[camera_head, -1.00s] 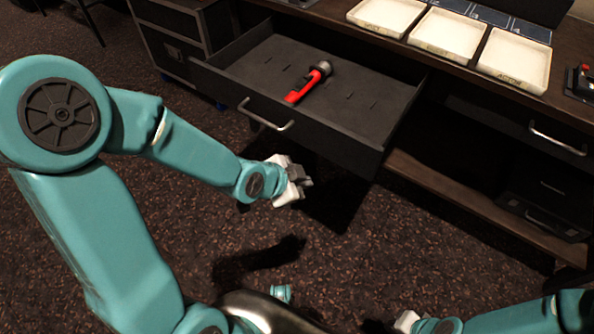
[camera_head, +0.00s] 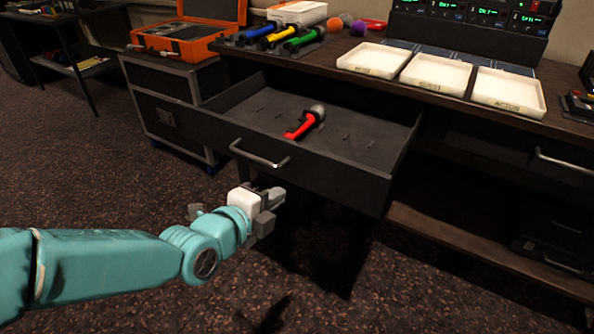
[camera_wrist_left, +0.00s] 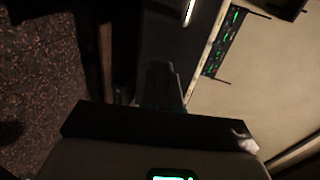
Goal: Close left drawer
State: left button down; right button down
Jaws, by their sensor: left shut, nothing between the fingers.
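The left drawer (camera_head: 330,184) is a dark grey drawer that stands pulled open under the desk top. Its silver bar handle (camera_head: 258,157) is on the front panel, left of the middle. A red microphone with a grey head (camera_head: 308,121) lies inside the drawer. My left gripper (camera_head: 274,198) is shut and empty. In the head view it appears just below the handle, near the drawer front; I cannot tell whether it touches. Its dark fingers also show in the left wrist view (camera_wrist_left: 160,85). My right gripper is out of view.
On the desk (camera_head: 340,44) are three white trays, including a middle one (camera_head: 436,74), and several coloured microphones. A dark cabinet with an orange case (camera_head: 188,45) stands left of the drawer. A closed drawer handle (camera_head: 562,163) is at right. The floor in front is clear.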

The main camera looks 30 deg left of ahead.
aim_at(306, 173)
pick_arm(q)
jog(key=x, duration=0.5)
jog(key=p+x, duration=0.1)
jog(key=x, duration=0.1)
jog(key=shift+w+r, duration=0.15)
jog(key=shift+w, duration=0.3)
jog(key=shift+w+r, duration=0.1)
jog(key=shift+w, duration=0.45)
